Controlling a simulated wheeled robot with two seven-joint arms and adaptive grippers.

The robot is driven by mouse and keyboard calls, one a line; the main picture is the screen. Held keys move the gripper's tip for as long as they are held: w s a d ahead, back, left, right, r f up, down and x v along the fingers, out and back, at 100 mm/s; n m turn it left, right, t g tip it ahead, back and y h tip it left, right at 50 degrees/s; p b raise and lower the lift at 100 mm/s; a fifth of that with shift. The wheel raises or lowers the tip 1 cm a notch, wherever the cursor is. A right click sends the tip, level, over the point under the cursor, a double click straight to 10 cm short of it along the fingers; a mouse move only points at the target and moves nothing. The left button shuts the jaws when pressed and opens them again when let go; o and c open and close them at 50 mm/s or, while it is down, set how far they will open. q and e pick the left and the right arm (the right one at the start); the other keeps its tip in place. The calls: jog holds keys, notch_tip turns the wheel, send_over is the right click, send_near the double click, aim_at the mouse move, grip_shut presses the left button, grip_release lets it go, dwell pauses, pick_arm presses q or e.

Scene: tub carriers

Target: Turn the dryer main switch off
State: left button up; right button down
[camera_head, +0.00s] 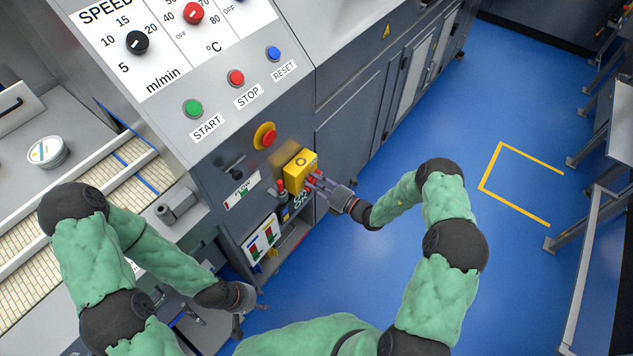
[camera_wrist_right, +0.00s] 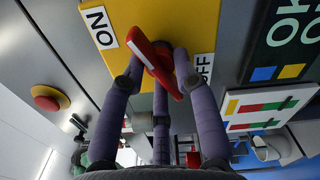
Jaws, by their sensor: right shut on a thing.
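The dryer main switch is a yellow box (camera_head: 299,165) on the grey front panel, with a red handle (camera_wrist_right: 155,66). In the right wrist view the handle lies slantwise on a yellow plate (camera_wrist_right: 188,24), between an ON label (camera_wrist_right: 99,27) and an OFF label (camera_wrist_right: 205,66). My right gripper (camera_head: 314,183) is at the switch, its fingers closed around the handle; it also shows in the right wrist view (camera_wrist_right: 160,72). The fingers partly hide the handle and plate. My left gripper (camera_head: 250,312) hangs low in front of the machine, fingers spread and away from the switch.
A red emergency button on a yellow base (camera_head: 266,136) sits just above left of the switch. Green START (camera_head: 193,108), red STOP (camera_head: 236,78) and blue RESET (camera_head: 273,54) buttons are higher up. A belt (camera_head: 100,185) lies left. The blue floor (camera_head: 420,130) at right is open.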

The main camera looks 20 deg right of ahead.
jog(key=m, duration=0.4)
jog(key=shift+s+a+f+m+p, duration=0.25)
jog(key=shift+a+f+m+p, duration=0.05)
jog(key=shift+a+m+p, duration=0.1)
dwell(0.4)
jog(key=c, duration=1)
grip_release()
jog(key=shift+o, duration=0.2)
jog(key=shift+r, duration=0.1)
jog(key=shift+w+d+r, duration=0.1)
jog(key=shift+w+d, duration=0.05)
jog(key=shift+d, duration=0.1)
jog(key=v, duration=1.2)
